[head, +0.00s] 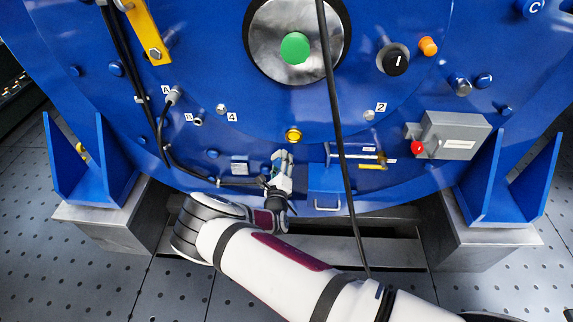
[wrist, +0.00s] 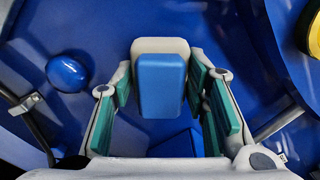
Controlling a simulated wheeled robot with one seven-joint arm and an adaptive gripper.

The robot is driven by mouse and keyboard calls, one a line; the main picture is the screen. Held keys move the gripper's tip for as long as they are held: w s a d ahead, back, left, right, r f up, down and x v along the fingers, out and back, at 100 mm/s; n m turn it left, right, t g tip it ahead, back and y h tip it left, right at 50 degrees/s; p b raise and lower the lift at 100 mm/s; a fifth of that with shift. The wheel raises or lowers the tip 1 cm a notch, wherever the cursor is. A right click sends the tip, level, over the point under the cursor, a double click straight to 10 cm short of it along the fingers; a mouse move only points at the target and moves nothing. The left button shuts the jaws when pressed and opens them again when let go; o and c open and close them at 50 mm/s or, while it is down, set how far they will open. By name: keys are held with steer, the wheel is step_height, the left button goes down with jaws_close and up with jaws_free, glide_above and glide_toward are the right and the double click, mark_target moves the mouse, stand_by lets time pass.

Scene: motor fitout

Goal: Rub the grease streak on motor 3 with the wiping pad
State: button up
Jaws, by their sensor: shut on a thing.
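The blue motor housing (head: 270,165) fills most of the head view; no number 3 can be read on it. My gripper (head: 282,163) is in front of its lower middle, below a yellow-ringed button. In the wrist view my gripper (wrist: 163,100) has green-lined fingers on either side of a blue block with a pale grey backing, which looks like the wiping pad (wrist: 160,85). The gripper is shut on it. I cannot tell whether the pad touches the housing. No grease streak can be made out in either view.
A black cable (head: 334,110) hangs down just right of my gripper. A blue drawer-like box with a handle (head: 326,190) is close to its right. The yellow-ringed button (head: 293,135) is just above. A grey box with a red knob (head: 453,136) is farther right.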

mark_target(267, 154)
steer(key=shift+w+a+r, duration=0.15)
steer(key=shift+a, duration=0.25)
steer(key=shift+w+a+r, duration=0.1)
steer(key=shift+a+r, duration=0.05)
steer(key=shift+a, duration=0.25)
steer(key=shift+c, duration=0.5)
steer(key=shift+a+b, duration=0.8)
steer(key=shift+a, duration=0.95)
steer(key=shift+s, duration=0.1)
steer(key=s+p, duration=0.3)
steer(key=s, duration=0.3)
steer(key=shift+f, duration=0.2)
steer(key=shift+s, duration=0.1)
steer(key=shift+s+p, duration=0.6)
steer(key=shift+s, duration=0.85)
